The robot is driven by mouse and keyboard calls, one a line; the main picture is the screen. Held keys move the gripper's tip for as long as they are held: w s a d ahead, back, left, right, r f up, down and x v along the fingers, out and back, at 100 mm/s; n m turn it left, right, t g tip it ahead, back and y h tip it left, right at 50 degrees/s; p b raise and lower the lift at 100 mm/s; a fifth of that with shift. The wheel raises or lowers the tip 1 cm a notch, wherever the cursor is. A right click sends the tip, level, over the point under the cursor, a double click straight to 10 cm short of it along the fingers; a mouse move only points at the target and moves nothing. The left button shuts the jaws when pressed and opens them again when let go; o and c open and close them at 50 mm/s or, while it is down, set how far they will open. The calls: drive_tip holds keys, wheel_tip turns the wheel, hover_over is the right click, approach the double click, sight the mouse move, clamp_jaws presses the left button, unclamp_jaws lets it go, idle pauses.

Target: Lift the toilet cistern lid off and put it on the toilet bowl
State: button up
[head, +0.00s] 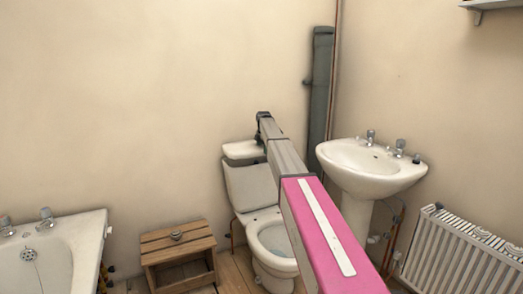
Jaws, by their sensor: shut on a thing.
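The white cistern lid (243,151) is at the top of the toilet cistern (252,187), against the back wall in the head view. My gripper (259,136) is at the lid's right part, shut on it. My arm hides the lid's right end and most of the fingers.
A washbasin (369,167) on a pedestal stands to the right, close to my arm. A wooden step box (178,245) and a bathtub (55,255) are at left, a radiator (460,255) at right.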

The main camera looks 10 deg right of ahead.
drive_tip(key=s+d, duration=0.2)
drive_tip(key=s, duration=0.6)
drive_tip(key=s+d, duration=0.3)
drive_tip(key=s, duration=0.4)
drive_tip(key=s+d+f, duration=0.1)
drive_tip(key=s+f, duration=0.3)
drive_tip(key=f, duration=0.8)
drive_tip(key=s+d+f, duration=0.2)
drive_tip(key=s+f, duration=0.3)
drive_tip(key=f, duration=0.8)
drive_tip(key=s+d+f, duration=0.1)
drive_tip(key=s+f, duration=0.4)
drive_tip(key=f, duration=0.8)
drive_tip(key=shift+d+f, duration=0.2)
drive_tip(key=o, duration=1.7)
drive_tip(key=shift+f, duration=0.1)
wheel_tip(320, 180, up, 11)
drive_tip(key=shift+f, duration=0.1)
